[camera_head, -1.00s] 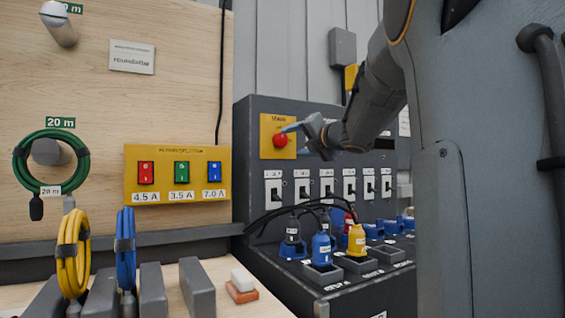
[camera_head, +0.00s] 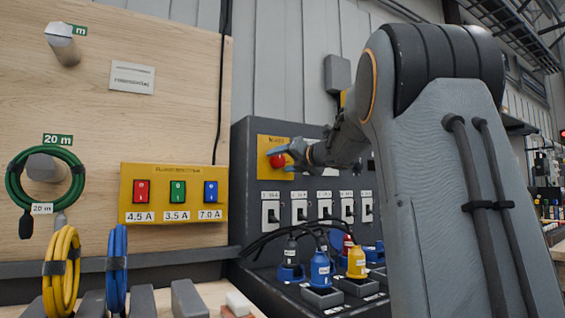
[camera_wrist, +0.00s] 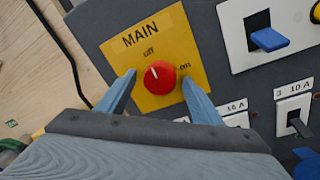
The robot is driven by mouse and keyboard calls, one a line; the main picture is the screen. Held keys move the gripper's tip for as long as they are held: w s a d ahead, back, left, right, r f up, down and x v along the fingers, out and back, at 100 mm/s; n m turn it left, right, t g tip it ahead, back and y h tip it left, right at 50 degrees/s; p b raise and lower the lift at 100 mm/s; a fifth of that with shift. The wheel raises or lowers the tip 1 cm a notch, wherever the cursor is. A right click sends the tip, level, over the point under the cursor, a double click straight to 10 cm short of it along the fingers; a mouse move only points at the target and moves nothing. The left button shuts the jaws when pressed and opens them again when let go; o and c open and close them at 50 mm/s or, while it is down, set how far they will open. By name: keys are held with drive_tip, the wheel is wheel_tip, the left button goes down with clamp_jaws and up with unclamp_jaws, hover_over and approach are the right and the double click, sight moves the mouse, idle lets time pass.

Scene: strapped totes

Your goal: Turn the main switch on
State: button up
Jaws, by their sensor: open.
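The main switch is a red round knob (camera_wrist: 160,77) on a yellow plate marked MAIN (camera_wrist: 170,27) in the wrist view. A small pale mark sits at the knob's upper left, and small labels are printed above it and to its upper right. My gripper (camera_wrist: 159,79) is open, with one blue finger on each side of the knob and gaps between. Whether the fingers reach around the knob in depth is hard to tell. In the head view the knob (camera_head: 277,160) shows beside my gripper's fingertips (camera_head: 286,158), which partly cover it.
Below the switch are several white breaker switches (camera_head: 270,212) and plugged connectors, including a blue plug (camera_head: 320,268) and a yellow plug (camera_head: 356,262). A yellow panel with three coloured rockers (camera_head: 173,193) is on the wooden board at left. A blue lever (camera_wrist: 268,39) is right of the plate.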

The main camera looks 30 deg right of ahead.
drive_tip(key=c, duration=1.1)
drive_tip(key=shift+o, duration=0.2)
drive_tip(key=shift+m, duration=0.3)
drive_tip(key=m+p, duration=0.3)
drive_tip(key=shift+m, duration=0.4)
drive_tip(key=m+p, duration=0.3)
drive_tip(key=m, duration=0.1)
drive_tip(key=shift+a+m+t+h, duration=0.1)
drive_tip(key=shift+m+t+h, duration=0.2)
drive_tip(key=shift+m+t, duration=0.1)
drive_tip(key=m+p, duration=0.3)
drive_tip(key=m, duration=0.2)
drive_tip(key=shift+h+p, duration=0.3)
drive_tip(key=shift+a+m+t+h+p, duration=0.1)
drive_tip(key=shift+m+t+h+p, duration=0.25)
drive_tip(key=shift+m+p, duration=1.65)
drive_tip(key=shift+f+m+b, duration=0.1)
drive_tip(key=shift+m+b, duration=0.25)
drive_tip(key=shift+m, duration=0.25)
